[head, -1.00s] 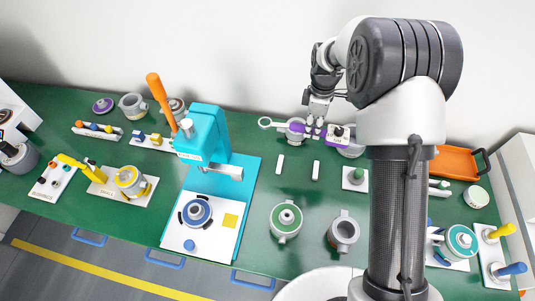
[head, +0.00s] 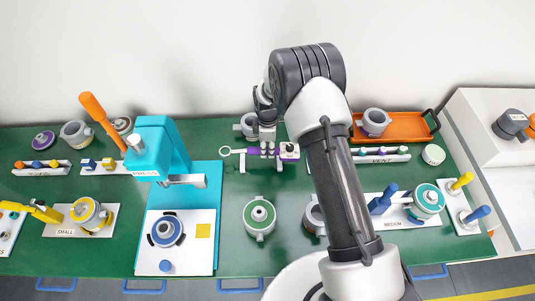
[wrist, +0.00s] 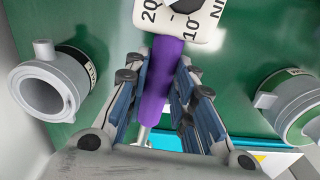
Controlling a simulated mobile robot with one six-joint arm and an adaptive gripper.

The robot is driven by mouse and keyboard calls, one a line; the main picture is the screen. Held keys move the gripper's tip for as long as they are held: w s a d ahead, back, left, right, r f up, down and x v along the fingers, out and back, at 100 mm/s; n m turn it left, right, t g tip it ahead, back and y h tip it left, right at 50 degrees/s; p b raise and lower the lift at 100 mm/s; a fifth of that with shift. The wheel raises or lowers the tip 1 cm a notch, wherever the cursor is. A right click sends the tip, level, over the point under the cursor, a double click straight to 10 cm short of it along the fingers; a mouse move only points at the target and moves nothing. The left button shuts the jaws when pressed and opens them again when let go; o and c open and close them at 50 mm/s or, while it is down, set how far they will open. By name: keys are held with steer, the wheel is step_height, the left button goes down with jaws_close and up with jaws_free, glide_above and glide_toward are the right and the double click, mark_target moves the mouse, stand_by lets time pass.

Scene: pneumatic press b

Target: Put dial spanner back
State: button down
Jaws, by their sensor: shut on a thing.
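The dial spanner (head: 250,151) has a purple handle, a ring at its left end and a white dial at its right end. My gripper (head: 267,152) is shut on the purple handle, which also shows in the wrist view (wrist: 162,80) between the fingers, with the numbered dial (wrist: 180,18) beyond. The spanner lies roughly level, left to right. A small white block (head: 242,162) shows just below its ring side. I cannot tell whether the spanner touches it or hovers above.
A green-topped grey pot (head: 259,216) stands in front of the spanner, and a grey cup (head: 248,126) behind it. The turquoise press (head: 160,150) is to the left. An orange tray (head: 405,127) and a labelled rack (head: 385,155) are to the right. Green bench around the block is clear.

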steer(key=shift+f+b, duration=0.4)
steer(key=shift+f, duration=1.5)
steer(key=shift+f, duration=0.2)
steer(key=c, duration=1.3)
jaws_free()
steer(key=shift+r, duration=0.1)
steer(key=shift+c, duration=0.2)
steer(key=shift+r, duration=0.1)
